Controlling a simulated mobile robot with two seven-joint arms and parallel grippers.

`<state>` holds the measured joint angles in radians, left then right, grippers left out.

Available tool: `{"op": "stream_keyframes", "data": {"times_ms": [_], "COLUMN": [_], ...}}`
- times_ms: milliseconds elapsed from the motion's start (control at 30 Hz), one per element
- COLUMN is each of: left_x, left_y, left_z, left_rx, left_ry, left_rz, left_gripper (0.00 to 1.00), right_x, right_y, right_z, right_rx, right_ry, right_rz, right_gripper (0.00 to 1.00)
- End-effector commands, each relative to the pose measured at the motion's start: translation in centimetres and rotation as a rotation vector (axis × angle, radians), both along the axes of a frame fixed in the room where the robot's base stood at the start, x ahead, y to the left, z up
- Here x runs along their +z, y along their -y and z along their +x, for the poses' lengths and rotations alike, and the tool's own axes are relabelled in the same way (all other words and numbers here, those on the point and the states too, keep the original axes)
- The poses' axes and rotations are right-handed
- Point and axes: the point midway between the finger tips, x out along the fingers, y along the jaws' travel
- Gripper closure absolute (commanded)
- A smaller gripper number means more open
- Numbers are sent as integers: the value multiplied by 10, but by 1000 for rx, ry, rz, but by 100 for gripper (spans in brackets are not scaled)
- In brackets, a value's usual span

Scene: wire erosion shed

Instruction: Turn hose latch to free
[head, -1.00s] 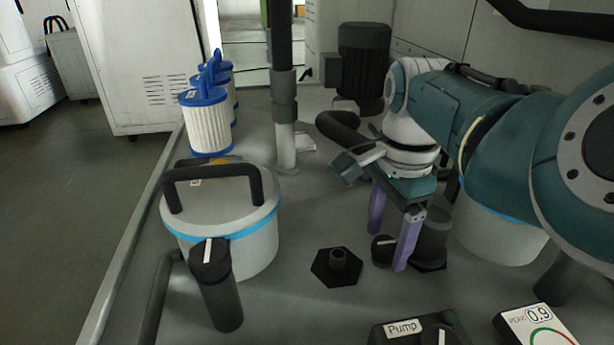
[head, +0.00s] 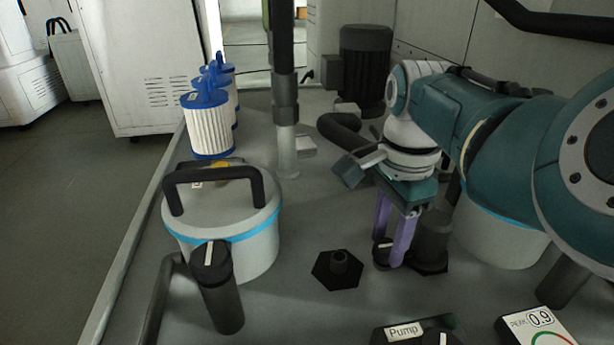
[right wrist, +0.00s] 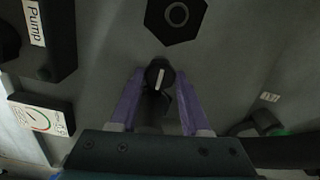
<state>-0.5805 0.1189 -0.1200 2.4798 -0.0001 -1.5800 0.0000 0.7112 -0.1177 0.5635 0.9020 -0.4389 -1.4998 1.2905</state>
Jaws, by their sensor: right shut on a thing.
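My right gripper (head: 389,252) has purple fingers and points down at the bench beside the right-hand canister. It is shut on a small black latch knob (head: 381,246) with a white line on top. One finger stands in front of the knob and hides part of it in the head view. In the right wrist view the knob (right wrist: 158,72) sits between the two fingers, and its white line runs nearly straight up the picture. A second, similar black knob (head: 210,260) tops a dark cylinder beside the left canister. My left gripper is not in view.
A black hexagonal base with a stub (head: 338,268) stands just left of the gripper. The Pump switch box (head: 395,332) and a white gauge box (head: 537,328) are in front. The left canister (head: 250,225), blue-capped filters (head: 210,128) and a vertical pipe (head: 287,150) stand further left.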

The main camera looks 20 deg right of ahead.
Motion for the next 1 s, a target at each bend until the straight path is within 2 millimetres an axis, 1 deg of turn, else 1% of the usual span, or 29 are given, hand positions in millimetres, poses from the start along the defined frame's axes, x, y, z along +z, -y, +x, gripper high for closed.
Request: {"op": "stream_keyframes", "data": {"times_ms": [167, 367, 600, 1000], "left_x": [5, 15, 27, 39], "left_y": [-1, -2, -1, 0], "left_z": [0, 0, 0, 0], "left_rx": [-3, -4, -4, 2], "left_ry": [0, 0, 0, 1], "left_rz": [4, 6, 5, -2], "left_gripper": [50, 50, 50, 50], "right_x": [2, 3, 3, 2], "right_y": [0, 0, 0, 0], "right_z": [0, -1, -1, 0], "right_rx": [51, 177, 396, 776], "right_ry": [-3, -4, -4, -2], "right_rz": [1, 1, 0, 0], "right_gripper": [100, 100, 100, 100]}}
